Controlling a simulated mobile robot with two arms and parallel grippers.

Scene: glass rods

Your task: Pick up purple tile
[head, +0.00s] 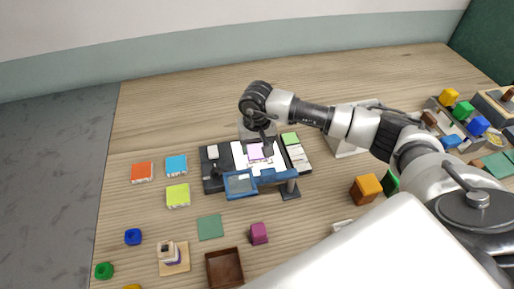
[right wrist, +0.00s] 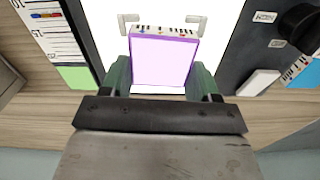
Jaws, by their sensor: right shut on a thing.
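The purple tile (head: 256,151) is a flat light-purple square with a darker purple edge and a strip of piano-key pattern on one side. In the right wrist view the tile (right wrist: 163,60) sits between the two fingers of my right gripper (right wrist: 161,82), which is shut on it. Behind it is a bright white lit panel (head: 240,156) on a dark device. In the head view my right gripper (head: 262,140) is over this panel, and its fingers partly hide the tile. I cannot tell whether the tile touches the panel. My left gripper is not in view.
A blue-framed magnifier (head: 240,184) stands in front of the panel. Orange (head: 142,172), blue (head: 176,165) and yellow-green (head: 178,196) tiles lie to its left. A brown tray (head: 225,268) and a magenta cube (head: 258,233) are nearer. The table's back left is clear.

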